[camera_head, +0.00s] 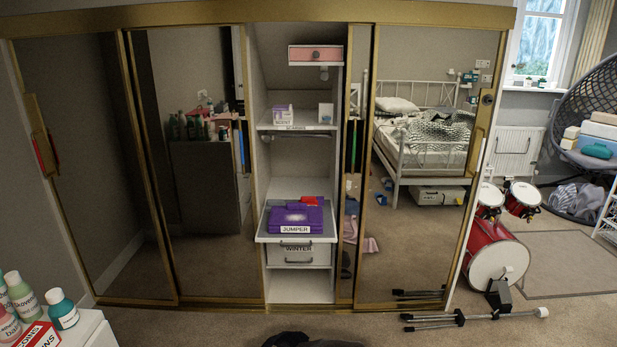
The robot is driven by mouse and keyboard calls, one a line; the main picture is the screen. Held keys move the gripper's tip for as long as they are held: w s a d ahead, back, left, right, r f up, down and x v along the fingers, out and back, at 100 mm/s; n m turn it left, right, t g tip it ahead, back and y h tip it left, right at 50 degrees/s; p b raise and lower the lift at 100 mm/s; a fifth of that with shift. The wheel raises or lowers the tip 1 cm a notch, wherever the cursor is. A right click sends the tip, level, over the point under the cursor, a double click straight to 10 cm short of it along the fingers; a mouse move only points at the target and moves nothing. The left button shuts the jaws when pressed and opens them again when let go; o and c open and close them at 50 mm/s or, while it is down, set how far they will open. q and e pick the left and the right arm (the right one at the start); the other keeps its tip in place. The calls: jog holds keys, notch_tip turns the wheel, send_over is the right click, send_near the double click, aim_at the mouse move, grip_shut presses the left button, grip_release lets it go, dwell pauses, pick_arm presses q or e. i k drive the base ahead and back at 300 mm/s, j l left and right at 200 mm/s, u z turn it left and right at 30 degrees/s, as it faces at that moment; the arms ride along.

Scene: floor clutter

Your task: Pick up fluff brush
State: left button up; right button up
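I cannot make out a fluff brush in the head view. Neither of my grippers shows in it. A dark shape is cut off at the bottom edge, and I cannot tell what it is.
Bottles (62,308) stand on a white cabinet at lower left. Carpet between is mostly clear.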

aim_at(311, 202)
jog(key=i+z, duration=0.1)
jog(key=i, duration=1)
jog(key=i+j, duration=0.2)
jog(key=i, duration=0.85)
jog(key=i+z, duration=0.45)
jog(key=k+j, duration=0.05)
jog(key=k, duration=0.05)
